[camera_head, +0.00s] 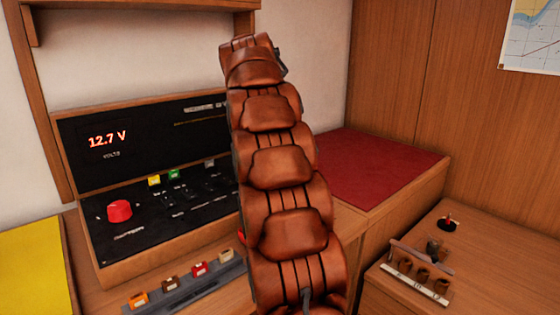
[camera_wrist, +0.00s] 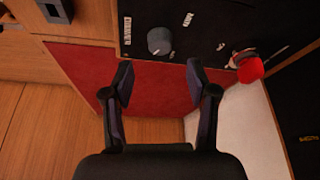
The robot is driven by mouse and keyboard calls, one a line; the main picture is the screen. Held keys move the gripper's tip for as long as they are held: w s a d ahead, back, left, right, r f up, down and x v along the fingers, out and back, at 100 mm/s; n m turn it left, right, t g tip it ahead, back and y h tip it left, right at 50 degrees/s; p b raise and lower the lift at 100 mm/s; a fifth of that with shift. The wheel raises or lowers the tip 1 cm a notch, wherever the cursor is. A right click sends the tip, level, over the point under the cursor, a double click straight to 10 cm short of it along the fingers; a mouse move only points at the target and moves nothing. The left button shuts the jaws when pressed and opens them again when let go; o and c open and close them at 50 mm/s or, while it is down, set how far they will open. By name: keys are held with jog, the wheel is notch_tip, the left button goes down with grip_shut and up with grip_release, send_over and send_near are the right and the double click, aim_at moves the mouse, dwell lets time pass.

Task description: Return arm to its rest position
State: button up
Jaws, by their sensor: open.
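My brown segmented arm rises through the middle of the head view and leans a little left, with its top in front of the wall. My gripper is not clearly seen there. In the wrist view my gripper (camera_wrist: 161,75) is open, its two dark fingers spread apart with nothing between them. Behind the fingers lie a red surface (camera_wrist: 82,72) and a dark panel with a grey knob (camera_wrist: 160,40). A red knob (camera_wrist: 250,68) shows to the right of the fingers.
A black instrument panel (camera_head: 105,165) reading 12.7 V, with a red knob (camera_head: 119,210), stands left of my arm. A row of small coloured blocks sits on a grey rack (camera_head: 190,289) before it. A red-topped counter (camera_head: 372,170) and a holder with brown cups (camera_head: 410,283) are right.

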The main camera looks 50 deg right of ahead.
jog(key=shift+v, duration=0.8)
